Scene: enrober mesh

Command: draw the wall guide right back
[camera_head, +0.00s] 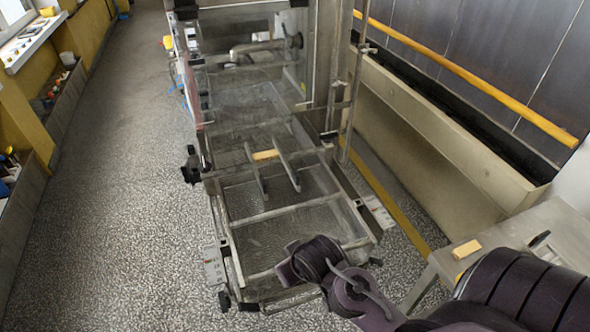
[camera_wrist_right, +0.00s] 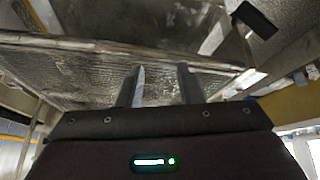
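Two thin grey guide rails stand on the mesh belt (camera_head: 290,228) of the enrober in the head view. The right one (camera_head: 284,160), nearer the dark wall, looks like the wall guide; the other (camera_head: 256,172) is to its left. A yellow block (camera_head: 265,155) lies between them. My right arm comes in from the lower right, its wrist over the near end of the belt, well short of the guides; its fingers are not clear there. In the right wrist view my right gripper (camera_wrist_right: 163,82) has its fingers apart with nothing between them. My left gripper is out of view.
The machine's upright frame and clear panels (camera_head: 262,55) rise at the far end. A side table (camera_head: 520,240) with another yellow block (camera_head: 466,249) stands at the right. A trough (camera_head: 440,130) and an orange rail (camera_head: 470,75) run along the wall. The left floor is clear.

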